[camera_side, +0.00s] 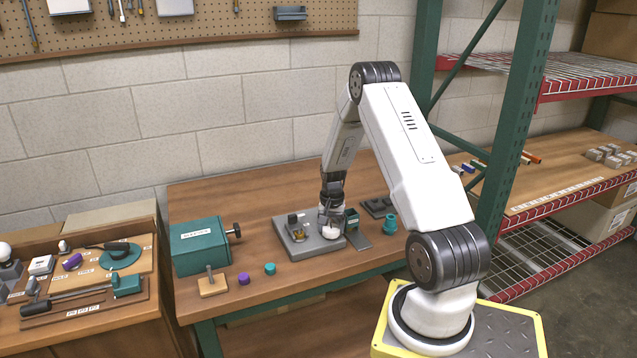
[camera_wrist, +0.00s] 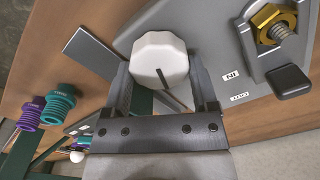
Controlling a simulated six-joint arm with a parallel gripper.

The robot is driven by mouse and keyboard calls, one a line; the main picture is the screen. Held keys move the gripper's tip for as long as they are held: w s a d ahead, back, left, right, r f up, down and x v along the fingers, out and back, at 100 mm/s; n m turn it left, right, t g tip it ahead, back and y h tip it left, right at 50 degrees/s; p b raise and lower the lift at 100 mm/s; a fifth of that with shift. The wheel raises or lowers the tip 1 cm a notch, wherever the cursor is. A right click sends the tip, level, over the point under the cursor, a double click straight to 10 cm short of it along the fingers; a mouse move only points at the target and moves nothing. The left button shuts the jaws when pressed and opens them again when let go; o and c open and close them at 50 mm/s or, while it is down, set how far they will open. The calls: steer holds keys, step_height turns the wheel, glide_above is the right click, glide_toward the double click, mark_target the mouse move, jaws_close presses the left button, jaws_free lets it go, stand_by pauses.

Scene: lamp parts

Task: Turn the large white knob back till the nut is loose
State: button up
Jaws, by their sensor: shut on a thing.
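The large white knob (camera_side: 331,232) is on the right part of a grey base plate (camera_side: 304,251) on the wooden bench. In the wrist view the faceted white knob (camera_wrist: 158,52) sits between the two dark fingers of my gripper (camera_wrist: 161,75), which is shut on it. A dark pointer or slot crosses the knob's near edge. A brass hex nut (camera_wrist: 268,32) sits around a grey threaded rod in a dark bracket on the same plate. In the side view my gripper (camera_side: 332,213) points down over the knob and hides part of it.
A teal box with a side handle (camera_side: 200,246) stands left of the plate. Small purple (camera_side: 243,279) and teal (camera_side: 269,268) parts lie in front. A teal stepped part (camera_side: 390,225) and a dark tray (camera_side: 377,207) are right of the plate. A green rack post stands behind.

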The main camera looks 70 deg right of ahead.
mark_target(330, 228)
steer(key=n, duration=0.5)
steer(key=shift+w+n, duration=0.1)
steer(key=shift+n, duration=0.2)
steer(key=n, duration=0.4)
steer(key=shift+a, duration=0.1)
steer(key=n, duration=0.5)
steer(key=shift+a, duration=0.1)
steer(key=n, duration=0.4)
steer(key=o, duration=1.1)
steer(key=shift+o, duration=0.2)
steer(key=shift+r, duration=0.1)
steer(key=shift+r, duration=3.85)
